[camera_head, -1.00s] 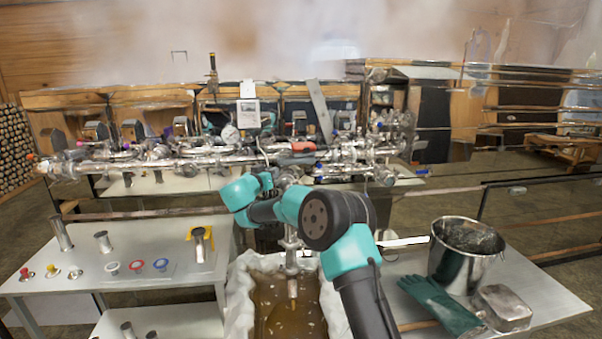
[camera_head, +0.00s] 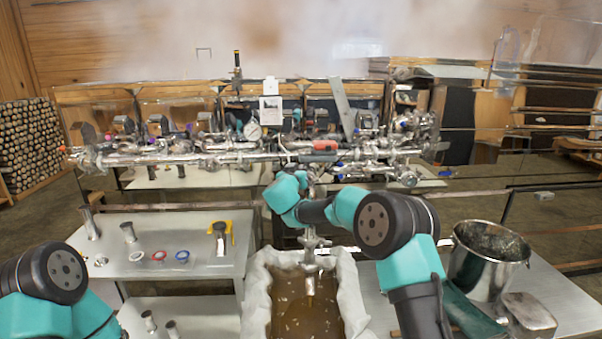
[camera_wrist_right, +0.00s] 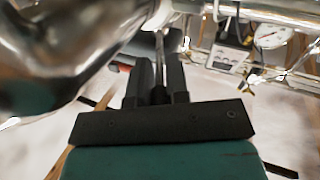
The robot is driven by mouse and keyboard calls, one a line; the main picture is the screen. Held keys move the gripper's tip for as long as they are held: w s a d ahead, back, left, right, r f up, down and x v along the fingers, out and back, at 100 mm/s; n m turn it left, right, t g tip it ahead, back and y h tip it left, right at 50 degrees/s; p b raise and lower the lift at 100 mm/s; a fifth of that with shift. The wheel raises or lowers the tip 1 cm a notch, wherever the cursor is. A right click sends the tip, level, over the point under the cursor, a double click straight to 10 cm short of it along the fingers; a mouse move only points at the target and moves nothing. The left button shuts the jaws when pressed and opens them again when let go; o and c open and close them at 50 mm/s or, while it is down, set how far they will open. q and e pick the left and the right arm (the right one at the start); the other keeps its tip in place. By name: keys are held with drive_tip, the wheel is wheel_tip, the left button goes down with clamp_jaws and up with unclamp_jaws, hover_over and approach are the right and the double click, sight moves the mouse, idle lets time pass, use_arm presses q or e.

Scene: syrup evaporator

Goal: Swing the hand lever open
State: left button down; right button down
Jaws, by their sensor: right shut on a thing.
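My right gripper (camera_wrist_right: 159,85) is shut on a thin grey metal lever (camera_wrist_right: 160,50) in the wrist view. The lever stands between the two dark fingers, and its dark lower end sits low in the jaws. In the head view the right arm (camera_head: 385,225) reaches from the lower right to the steel pipework (camera_head: 240,155). The fingers and the lever are too small or hidden to make out there. My left arm (camera_head: 55,275) shows at the lower left, with its gripper out of view.
Large shiny pipe (camera_wrist_right: 60,50) fills the upper left of the wrist view, close to the fingers. A pressure gauge (camera_head: 252,131) stands on the pipework. A lined tub of brown liquid (camera_head: 257,305) lies below the arm. A steel bucket (camera_head: 487,265) stands at right.

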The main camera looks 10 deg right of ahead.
drive_tip(key=c, duration=1.1)
unclamp_jaws()
drive_tip(key=v, duration=1.7)
drive_tip(key=shift+a, duration=0.15)
drive_tip(key=shift+s, duration=0.15)
drive_tip(key=shift+c, duration=0.3)
